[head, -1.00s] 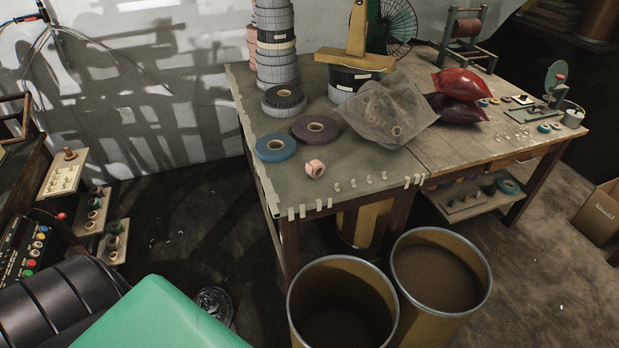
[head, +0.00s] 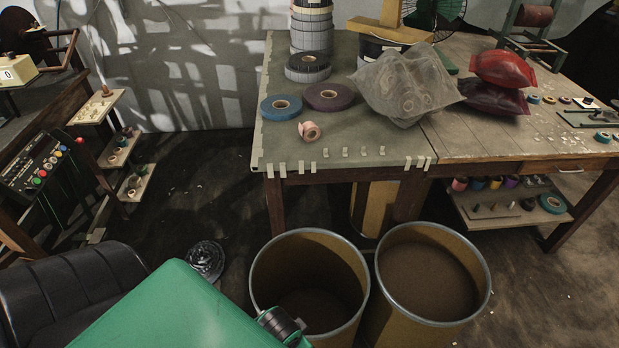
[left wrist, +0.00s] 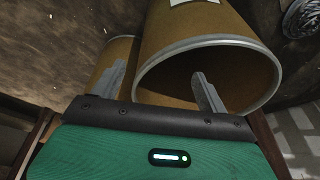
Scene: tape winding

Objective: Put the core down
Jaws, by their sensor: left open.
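My left gripper (left wrist: 160,88) shows in the left wrist view with its two grey fingers wide apart and nothing between them. It is over two brown drums, with the right finger in front of the dark mouth of the nearer drum (left wrist: 150,45). In the head view, a green part of mine fills the bottom, and the fingers cannot be made out there. I see no loose bare core for certain. A small pink roll (head: 309,131) with a core in its middle lies on the table (head: 385,150) near its front left. My right gripper is not in view.
Two open drums, left (head: 262,285) and right (head: 478,285), stand before the table. Blue (head: 270,112) and purple (head: 316,103) rolls, a clear bag (head: 400,85) and red bags (head: 505,70) lie on it. Small shelves (head: 140,185) stand at left.

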